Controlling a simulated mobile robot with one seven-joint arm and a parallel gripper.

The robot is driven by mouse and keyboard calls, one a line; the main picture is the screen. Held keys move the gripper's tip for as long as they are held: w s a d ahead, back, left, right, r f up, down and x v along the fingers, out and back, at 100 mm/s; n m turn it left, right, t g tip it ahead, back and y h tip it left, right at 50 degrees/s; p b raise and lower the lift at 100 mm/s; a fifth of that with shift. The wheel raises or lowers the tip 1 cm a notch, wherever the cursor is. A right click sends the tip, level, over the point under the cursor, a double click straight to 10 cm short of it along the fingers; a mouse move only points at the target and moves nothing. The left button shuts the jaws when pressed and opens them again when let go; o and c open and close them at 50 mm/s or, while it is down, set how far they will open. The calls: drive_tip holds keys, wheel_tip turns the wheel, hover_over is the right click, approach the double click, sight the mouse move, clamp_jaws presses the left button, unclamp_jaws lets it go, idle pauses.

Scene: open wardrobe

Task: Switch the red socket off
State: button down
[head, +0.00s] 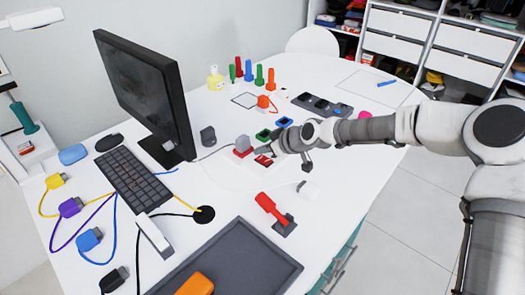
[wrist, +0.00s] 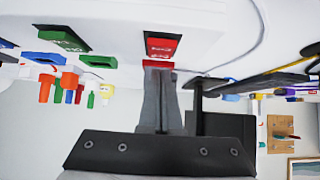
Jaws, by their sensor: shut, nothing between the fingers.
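The red socket (head: 242,153) sits on the white desk in the middle of the head view, with a grey plug (head: 243,143) standing on it. Just right of it is a small red and black switch (head: 264,161), also seen upside down in the wrist view (wrist: 163,46). My gripper (head: 259,152) is low over the desk at this switch, its fingers shut and empty. In the wrist view the fingertips (wrist: 158,68) end right by the switch. I cannot tell whether they touch it. The switch's position is too small to read.
Green (head: 263,134) and blue (head: 284,121) units lie just behind my gripper. A monitor (head: 145,95) and keyboard (head: 134,181) stand left. A red-handled tool (head: 272,208) and dark tray (head: 245,256) are in front. Bare desk lies around the switch's front left.

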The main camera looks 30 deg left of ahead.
sight(260, 158)
drive_tip(key=r, duration=0.1)
drive_tip(key=r+p, duration=0.1)
drive_tip(key=r, duration=0.1)
drive_tip(key=shift+a+r, duration=0.25)
drive_tip(key=shift+r, duration=0.05)
drive_tip(key=a+r+v, duration=0.1)
drive_tip(key=v, duration=0.9)
drive_tip(key=shift+w+r, duration=0.15)
drive_tip(key=shift+w, duration=0.15)
